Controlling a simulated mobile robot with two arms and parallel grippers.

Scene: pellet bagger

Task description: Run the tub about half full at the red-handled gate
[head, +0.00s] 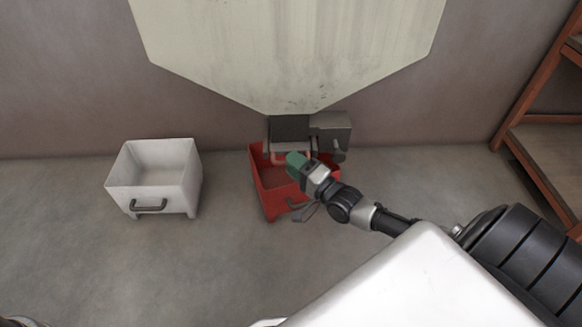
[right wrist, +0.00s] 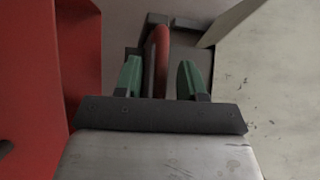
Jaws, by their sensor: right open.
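A red tub (head: 272,192) stands on the floor under the outlet of a pale hopper (head: 290,50). No pellets show in the visible part of the tub; my right gripper and arm cover the rest. The gate's red handle (right wrist: 163,48) shows in the right wrist view, just beyond and between the fingertips. My right gripper (head: 296,160) is at the gate, above the tub. It is open, and its green fingers stand apart in the right wrist view (right wrist: 160,75). I cannot tell whether a finger touches the handle. My left gripper is not in view.
A white tub (head: 153,185) with a dark handle stands on the floor to the left, and looks empty. A grey metal box (head: 330,128) sits beside the outlet. A rust-brown rack (head: 545,100) is at the right. The floor between the tubs is clear.

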